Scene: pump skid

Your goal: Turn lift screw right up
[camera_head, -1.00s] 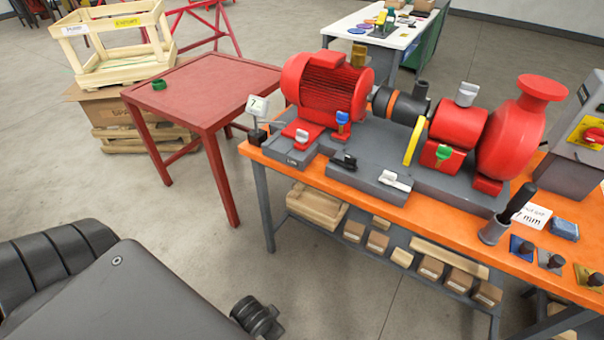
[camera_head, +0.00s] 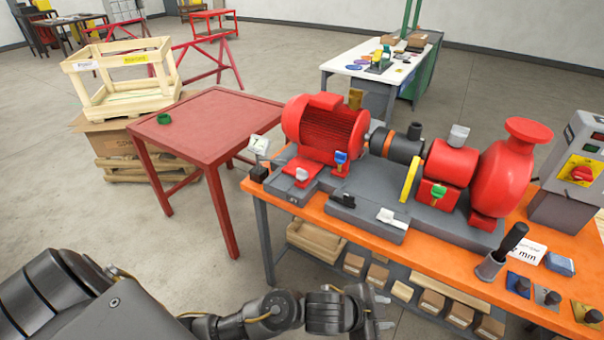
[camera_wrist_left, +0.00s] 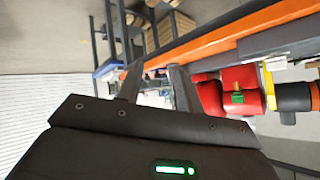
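The red motor (camera_head: 327,125) sits on the grey pump skid base (camera_head: 268,188) on the orange bench. A blue-topped screw (camera_head: 341,158) stands at the motor's front, and a green-topped screw (camera_head: 438,192) stands in front of the red bearing housing (camera_head: 450,163). The green one also shows in the left wrist view (camera_wrist_left: 237,97). I cannot tell which is the right lift screw. My left gripper (camera_head: 386,311) is in front of the bench, apart from the skid. In the left wrist view its two fingers (camera_wrist_left: 156,66) are apart with nothing between them. My right gripper is out of view.
The orange bench edge (camera_head: 330,227) lies between my left arm and the skid. A black-handled tool in a grey cup (camera_head: 490,266) stands at the bench front. The red table (camera_head: 208,115) is at the left. Boxes fill the lower shelf.

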